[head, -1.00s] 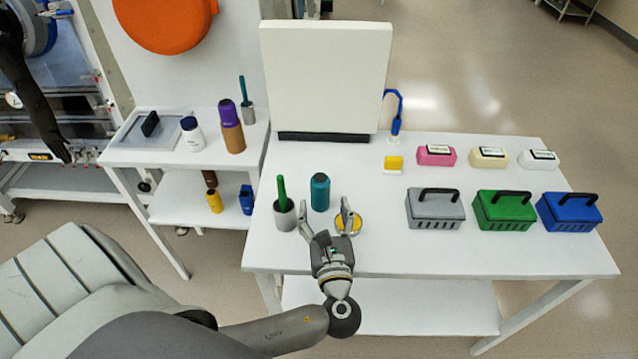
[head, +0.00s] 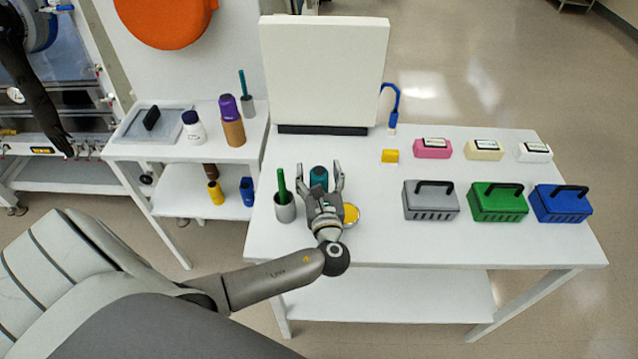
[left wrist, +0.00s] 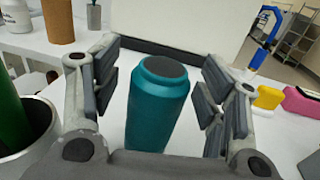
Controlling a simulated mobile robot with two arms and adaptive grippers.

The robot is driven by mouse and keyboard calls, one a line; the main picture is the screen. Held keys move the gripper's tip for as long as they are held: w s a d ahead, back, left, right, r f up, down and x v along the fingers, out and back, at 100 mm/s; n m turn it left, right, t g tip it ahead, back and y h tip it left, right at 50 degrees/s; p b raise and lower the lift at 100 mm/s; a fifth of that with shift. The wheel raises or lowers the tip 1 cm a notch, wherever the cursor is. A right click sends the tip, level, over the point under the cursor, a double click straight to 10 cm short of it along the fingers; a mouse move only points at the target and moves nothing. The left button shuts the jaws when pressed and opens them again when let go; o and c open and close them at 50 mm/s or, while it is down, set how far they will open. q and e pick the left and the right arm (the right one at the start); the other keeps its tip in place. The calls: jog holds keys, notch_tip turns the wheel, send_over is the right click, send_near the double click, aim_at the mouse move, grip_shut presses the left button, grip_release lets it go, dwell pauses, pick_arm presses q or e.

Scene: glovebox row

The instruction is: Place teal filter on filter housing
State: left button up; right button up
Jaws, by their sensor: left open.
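The teal filter (head: 318,177) is an upright teal cylinder with a dark top, standing on the white table. My left gripper (head: 318,171) is open, with its fingers on either side of the filter. In the left wrist view the teal filter (left wrist: 158,105) stands between the two fingers, with a gap visible on each side. Its base is hidden by the gripper. I cannot tell for sure which object is the filter housing. A yellow round piece (head: 351,213) lies right of the gripper, partly hidden. My right gripper is not in view.
A grey cup (head: 285,209) with a green stick stands close left of the gripper. Grey (head: 430,205), green (head: 498,206) and blue (head: 563,206) cases stand at right. A white panel (head: 323,75) rises behind. A side table at left holds bottles.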

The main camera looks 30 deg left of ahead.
pick_arm(q)
jog(key=c, duration=1.3)
jog(key=shift+r, duration=0.1)
jog(key=shift+r, duration=0.35)
notch_tip(320, 180, up, 2)
jog(key=shift+r+b, duration=0.2)
jog(key=shift+b, duration=0.2)
jog(key=s+d+r+b, duration=0.1)
jog(key=s+d+r, duration=0.4)
jog(key=s+r, duration=0.65)
jog(key=s+d+f+m+t+h, duration=0.3)
jog(key=d+m+h, duration=0.5)
jog(key=h, duration=0.3)
notch_tip(320, 180, down, 2)
jog(key=shift+s+d+f+t+h, duration=0.1)
jog(key=shift+s+d+t+h, duration=0.25)
jog(key=shift+t, duration=0.35)
